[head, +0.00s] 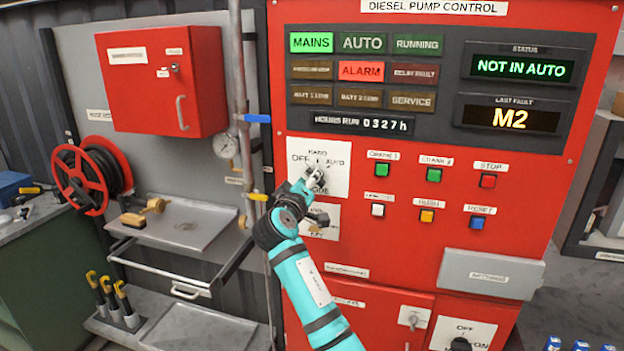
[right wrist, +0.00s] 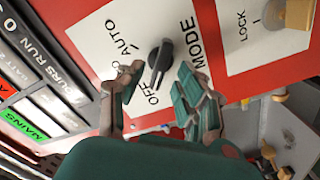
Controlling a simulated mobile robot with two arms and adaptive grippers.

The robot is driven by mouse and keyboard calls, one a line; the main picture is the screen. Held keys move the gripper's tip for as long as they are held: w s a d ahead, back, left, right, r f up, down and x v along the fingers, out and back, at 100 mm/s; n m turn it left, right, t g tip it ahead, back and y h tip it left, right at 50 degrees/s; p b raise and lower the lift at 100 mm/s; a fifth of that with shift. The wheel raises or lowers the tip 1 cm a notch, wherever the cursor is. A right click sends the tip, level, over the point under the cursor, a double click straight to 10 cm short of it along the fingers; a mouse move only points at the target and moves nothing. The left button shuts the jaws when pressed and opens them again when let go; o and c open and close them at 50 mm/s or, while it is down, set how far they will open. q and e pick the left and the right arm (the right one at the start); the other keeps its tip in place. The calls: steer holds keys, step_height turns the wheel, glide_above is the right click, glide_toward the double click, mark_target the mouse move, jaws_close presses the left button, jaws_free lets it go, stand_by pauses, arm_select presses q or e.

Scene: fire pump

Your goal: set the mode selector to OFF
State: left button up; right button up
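The mode selector is a black knob (right wrist: 160,62) on a white plate (right wrist: 95,30) marked OFF, AUTO and MODE, with HAND partly hidden by a finger. In the right wrist view its long grip slants, with its lower end towards OFF; I cannot tell for sure which end is the pointer. In the head view the plate (head: 335,183) is on the red panel and my gripper partly covers the knob. My right gripper (right wrist: 158,82) is open, one finger on each side of the knob; contact is not clear. My left gripper is not in view.
A LOCK plate (right wrist: 250,35) with a brass-coloured part sits beside the mode plate. Push buttons (head: 434,175) are to the right. The status display (head: 522,67) reads NOT IN AUTO. A vertical pipe (head: 240,100) with a blue lever runs left of the panel.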

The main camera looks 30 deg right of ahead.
steer(key=v, duration=1)
steer(key=shift+w+d, duration=0.1)
steer(key=shift+w, duration=0.05)
